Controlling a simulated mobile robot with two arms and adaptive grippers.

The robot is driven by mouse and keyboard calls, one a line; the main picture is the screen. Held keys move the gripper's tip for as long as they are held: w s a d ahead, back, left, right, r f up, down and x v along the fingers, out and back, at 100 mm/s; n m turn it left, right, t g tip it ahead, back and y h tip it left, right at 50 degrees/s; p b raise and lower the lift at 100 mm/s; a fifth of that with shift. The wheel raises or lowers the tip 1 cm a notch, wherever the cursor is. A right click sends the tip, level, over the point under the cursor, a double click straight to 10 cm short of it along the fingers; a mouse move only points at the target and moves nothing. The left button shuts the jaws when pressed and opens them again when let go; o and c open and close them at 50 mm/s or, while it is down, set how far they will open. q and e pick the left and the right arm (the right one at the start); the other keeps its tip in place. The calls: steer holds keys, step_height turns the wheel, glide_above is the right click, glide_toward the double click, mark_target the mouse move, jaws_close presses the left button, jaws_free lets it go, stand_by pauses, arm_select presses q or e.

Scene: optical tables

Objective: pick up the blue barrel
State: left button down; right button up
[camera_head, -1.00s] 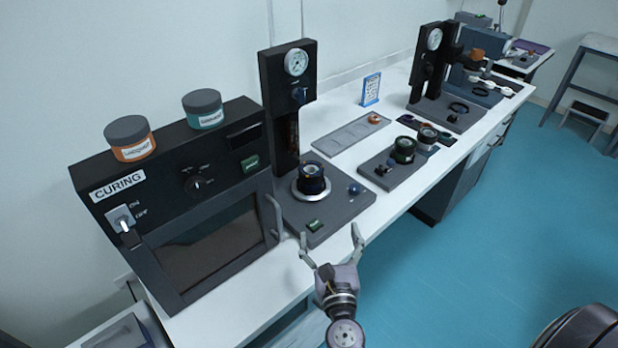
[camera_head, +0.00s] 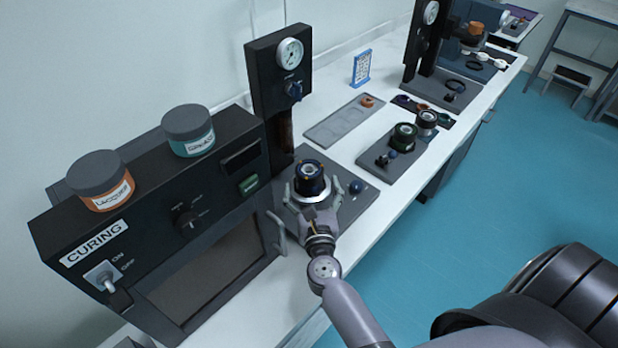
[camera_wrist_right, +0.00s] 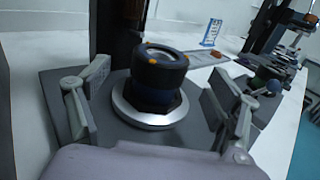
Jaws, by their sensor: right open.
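The blue barrel (camera_head: 310,178) stands upright on a silver ring on the dark base plate of the gauge stand. In the right wrist view the barrel (camera_wrist_right: 158,78) is dark blue to black, with small orange marks and a pale lens top. My right gripper (camera_head: 320,190) is open, with one finger to each side of the barrel. In the wrist view its fingers (camera_wrist_right: 158,110) show gaps to the barrel on both sides. The left gripper is not in view.
The curing oven (camera_head: 160,215) stands close on the left, its door handle (camera_head: 277,232) near my right gripper. The gauge column (camera_head: 283,100) rises behind the barrel. A plate with a green-ringed barrel (camera_head: 403,137) lies to the right. A grey tray (camera_head: 335,125) lies behind.

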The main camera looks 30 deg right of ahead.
mark_target(309, 167)
steer(key=shift+w+d, duration=0.2)
steer(key=shift+w, duration=0.3)
steer(key=shift+w+d, duration=0.1)
steer(key=shift+w, duration=0.15)
steer(key=x, duration=0.3)
steer(key=p+x, duration=0.1)
steer(key=shift+w+d+r, duration=0.15)
steer(key=shift+r, duration=0.15)
steer(key=shift+w+d+f, duration=0.1)
steer(key=shift+w+d, duration=0.05)
steer(key=shift+w, duration=0.2)
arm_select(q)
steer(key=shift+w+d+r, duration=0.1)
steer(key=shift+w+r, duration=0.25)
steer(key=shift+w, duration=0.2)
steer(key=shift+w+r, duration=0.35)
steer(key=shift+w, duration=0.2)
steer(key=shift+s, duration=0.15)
arm_select(e)
steer(key=shift+s, duration=0.1)
steer(key=c, duration=1.5)
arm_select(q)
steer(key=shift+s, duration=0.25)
